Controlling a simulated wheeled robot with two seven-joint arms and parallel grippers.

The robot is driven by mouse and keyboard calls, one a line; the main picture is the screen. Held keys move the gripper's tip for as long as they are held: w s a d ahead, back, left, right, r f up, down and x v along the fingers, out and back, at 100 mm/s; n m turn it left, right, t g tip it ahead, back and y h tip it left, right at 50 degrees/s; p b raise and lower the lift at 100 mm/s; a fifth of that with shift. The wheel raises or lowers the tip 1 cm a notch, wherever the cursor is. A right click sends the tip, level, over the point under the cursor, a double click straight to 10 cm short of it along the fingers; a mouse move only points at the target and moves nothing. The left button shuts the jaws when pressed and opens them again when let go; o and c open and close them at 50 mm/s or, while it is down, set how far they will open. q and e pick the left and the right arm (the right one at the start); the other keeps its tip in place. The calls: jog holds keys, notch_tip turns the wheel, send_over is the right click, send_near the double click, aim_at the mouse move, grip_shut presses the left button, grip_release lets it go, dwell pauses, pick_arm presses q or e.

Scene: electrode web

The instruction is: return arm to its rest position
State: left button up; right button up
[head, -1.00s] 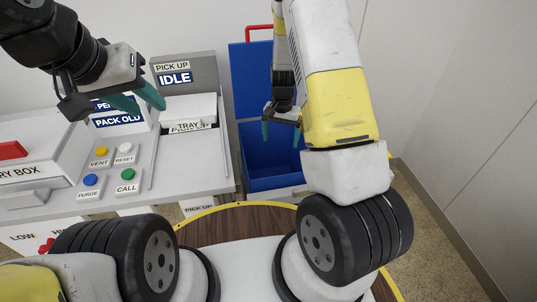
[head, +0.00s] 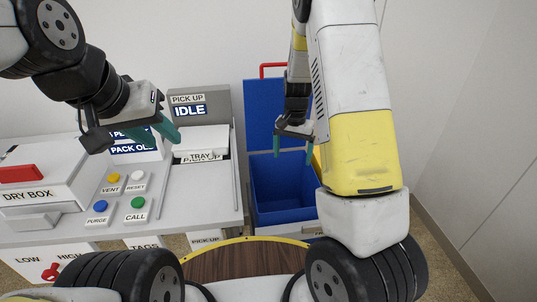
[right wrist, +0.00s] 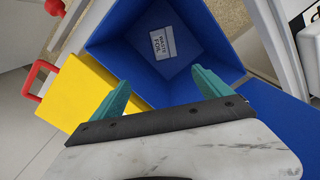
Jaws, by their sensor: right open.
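My right gripper (head: 293,152) is open and empty, hanging over the back of the open blue bin (head: 284,205) in the head view. In the right wrist view its two teal fingers (right wrist: 160,78) are spread apart with nothing between them, above the blue bin (right wrist: 115,45). My left gripper (head: 166,141) is at the upper left in the head view, above the grey bench. Its teal fingers look apart, and I see nothing between them.
The bench holds a dry box (head: 45,185) with a red handle, coloured buttons (head: 138,203), a tray (head: 200,142) and an IDLE display (head: 188,110). A yellow panel (right wrist: 85,90) stands beside the bin. A brown round table (head: 245,262) is nearest me.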

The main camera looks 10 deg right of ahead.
jog(key=shift+r, duration=0.1)
jog(key=s+a+r+n+t+y, duration=0.1)
jog(key=s+r+t, duration=0.1)
jog(key=s+r, duration=0.5)
jog(key=s+a+r+n+t+y, duration=0.1)
jog(key=s+r+n, duration=0.15)
jog(key=r, duration=0.95)
jog(key=s+r+n+t, duration=0.1)
jog(key=s+r, duration=0.2)
jog(key=s, duration=0.4)
jog(key=s+r+n+t, duration=0.1)
jog(key=s+r+t, duration=0.1)
jog(key=s, duration=0.5)
jog(key=shift+s+a+r+n, duration=0.25)
jog(key=shift+a+r+n, duration=0.1)
jog(key=shift+r, duration=0.5)
